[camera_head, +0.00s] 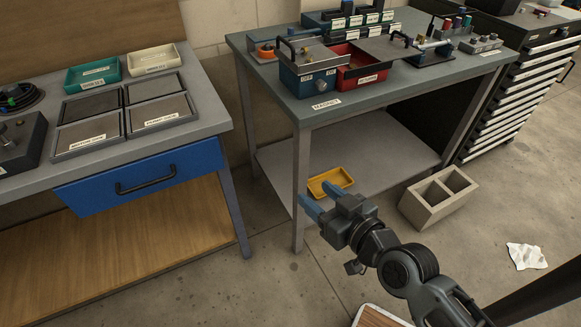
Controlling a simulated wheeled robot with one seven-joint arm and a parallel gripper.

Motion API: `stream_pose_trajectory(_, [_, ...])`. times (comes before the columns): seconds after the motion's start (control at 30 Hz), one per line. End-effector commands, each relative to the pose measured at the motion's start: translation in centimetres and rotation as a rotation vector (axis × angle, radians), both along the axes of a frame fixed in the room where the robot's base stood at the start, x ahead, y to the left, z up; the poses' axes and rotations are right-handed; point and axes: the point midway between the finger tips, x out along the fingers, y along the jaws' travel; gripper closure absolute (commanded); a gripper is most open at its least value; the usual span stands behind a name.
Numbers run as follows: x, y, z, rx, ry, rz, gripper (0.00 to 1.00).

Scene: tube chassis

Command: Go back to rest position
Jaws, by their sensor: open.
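My gripper (311,203) has two blue fingers held apart, with nothing between them. It is in the lower middle of the head view, at the end of my dark grey arm that comes in from the bottom right. It shows in front of the lower part of the right-hand workbench (395,97), near that bench's front leg. It appears clear of the bench, though the exact gap is hard to judge.
A yellow tray (330,181) and a grey concrete block (438,197) are behind my gripper. The left bench has a blue drawer (144,177). A crumpled white paper (526,256) lies on the floor. Floor between the benches is clear.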

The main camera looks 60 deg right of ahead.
Motion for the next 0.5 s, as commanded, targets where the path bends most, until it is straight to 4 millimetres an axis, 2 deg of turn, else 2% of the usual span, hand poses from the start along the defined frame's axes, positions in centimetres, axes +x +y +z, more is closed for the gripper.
stream_pose_trajectory(0.3, [-0.3,0.4,0.0,0.000,0.004,0.006,0.46])
stream_pose_trajectory(0.37, [-0.9,1.2,0.0,0.000,0.010,0.017,0.46])
stream_pose_trajectory(0.5, [-3.6,4.7,0.3,-0.001,0.033,0.072,0.46])
